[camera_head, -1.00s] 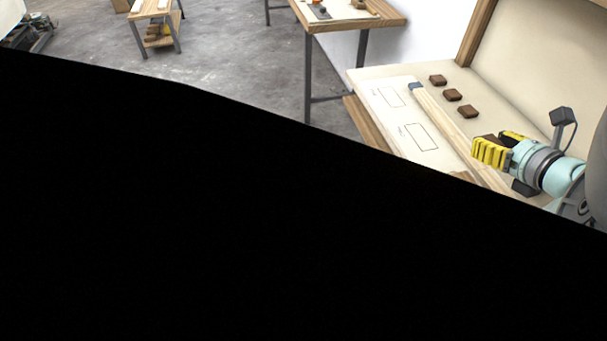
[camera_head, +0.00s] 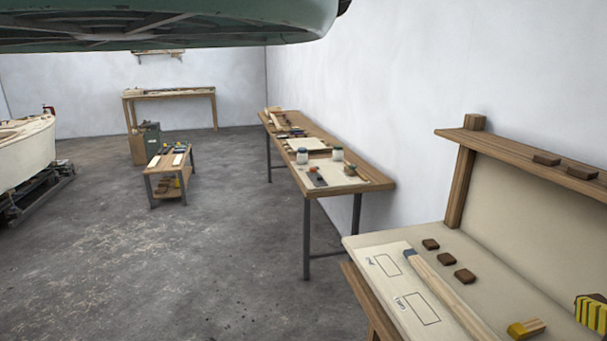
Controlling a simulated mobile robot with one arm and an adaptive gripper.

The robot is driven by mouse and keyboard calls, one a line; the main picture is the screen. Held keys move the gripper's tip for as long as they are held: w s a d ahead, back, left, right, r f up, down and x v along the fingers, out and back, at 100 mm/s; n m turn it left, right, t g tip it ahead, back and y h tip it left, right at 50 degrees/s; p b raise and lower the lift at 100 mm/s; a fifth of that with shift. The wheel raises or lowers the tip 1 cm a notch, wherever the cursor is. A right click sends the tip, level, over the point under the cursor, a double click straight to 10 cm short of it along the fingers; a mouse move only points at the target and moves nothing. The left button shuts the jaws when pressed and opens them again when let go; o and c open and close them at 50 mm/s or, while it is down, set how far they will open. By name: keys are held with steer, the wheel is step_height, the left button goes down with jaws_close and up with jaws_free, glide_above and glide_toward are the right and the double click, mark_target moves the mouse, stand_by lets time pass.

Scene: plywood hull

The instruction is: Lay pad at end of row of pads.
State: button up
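Three dark brown pads lie in a slanting row on the pale bench top: the far pad (camera_head: 430,244), the middle pad (camera_head: 445,258) and the near pad (camera_head: 465,275). They lie beside a long wooden strip. The gap between the fingers is hidden.
A white sheet with outlined boxes (camera_head: 410,300) lies left of the wooden strip (camera_head: 440,285). A yellow-and-wood block (camera_head: 525,328) lies at the near bench. A shelf (camera_head: 500,143) above holds dark pieces.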

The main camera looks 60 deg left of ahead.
steer(key=d+r+m+t+p, duration=0.1)
steer(key=d+r+p, duration=0.15)
steer(key=d, duration=0.25)
step_height(320, 180, up, 32)
steer(key=p, duration=3.6)
steer(key=shift+s+a+p, duration=0.15)
steer(key=shift+a+p, duration=0.1)
steer(key=shift+p, duration=0.05)
steer(key=shift+h, duration=0.3)
